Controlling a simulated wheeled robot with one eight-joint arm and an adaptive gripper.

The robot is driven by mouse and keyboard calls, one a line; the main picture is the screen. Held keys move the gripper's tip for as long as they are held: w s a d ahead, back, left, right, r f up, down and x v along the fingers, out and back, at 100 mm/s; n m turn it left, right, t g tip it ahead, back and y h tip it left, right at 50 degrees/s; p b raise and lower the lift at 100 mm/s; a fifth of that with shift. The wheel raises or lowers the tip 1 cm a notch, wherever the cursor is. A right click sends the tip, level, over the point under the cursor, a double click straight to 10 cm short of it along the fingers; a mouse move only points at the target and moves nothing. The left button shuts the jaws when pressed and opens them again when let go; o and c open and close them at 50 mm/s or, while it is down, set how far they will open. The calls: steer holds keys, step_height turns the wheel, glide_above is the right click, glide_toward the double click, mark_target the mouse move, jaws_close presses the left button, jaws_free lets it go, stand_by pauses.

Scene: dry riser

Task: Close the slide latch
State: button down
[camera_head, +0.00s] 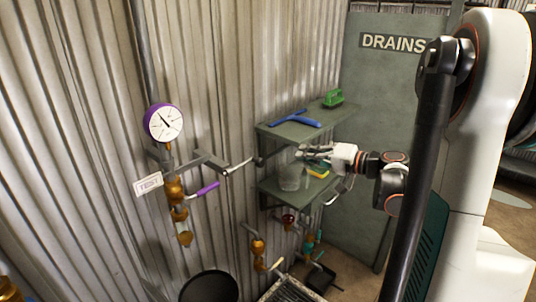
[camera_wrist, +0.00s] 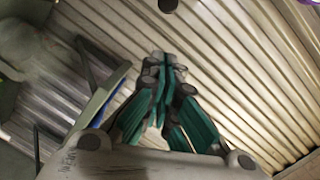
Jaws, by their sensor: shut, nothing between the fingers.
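I cannot make out a slide latch for certain in either view. A grey-green panel (camera_head: 385,130) marked DRAINS stands at the back right, with no clear latch on it. My gripper (camera_head: 303,153) is in front of the two green shelves (camera_head: 290,133), level with the gap between them. In the wrist view my gripper (camera_wrist: 162,62) has its teal-padded fingers together and empty, against the corrugated wall (camera_wrist: 230,60). A silver rod with a dark end (camera_head: 242,166) is left of my gripper, apart from it.
A blue squeegee (camera_head: 296,118) and a green brush (camera_head: 333,97) lie on the upper shelf. A clear container (camera_head: 291,178) and a yellow sponge (camera_head: 318,172) are below my gripper. A purple gauge (camera_head: 163,123), brass valve (camera_head: 175,190) and black bucket (camera_head: 209,287) are at left.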

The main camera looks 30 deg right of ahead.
mark_target(261, 163)
steer(key=w+a+f, duration=0.2)
steer(key=w+a, duration=0.4)
steer(key=w, duration=0.1)
steer(key=shift+w+f+b, duration=0.35)
steer(key=shift+f+b, duration=0.05)
stand_by(0.4)
steer(key=a, duration=0.2)
steer(key=s+a, duration=0.1)
steer(key=a, duration=0.1)
steer(key=s+a+b, duration=0.1)
steer(key=a, duration=0.1)
steer(key=shift+s+a, duration=0.25)
steer(key=shift+w+r, duration=0.1)
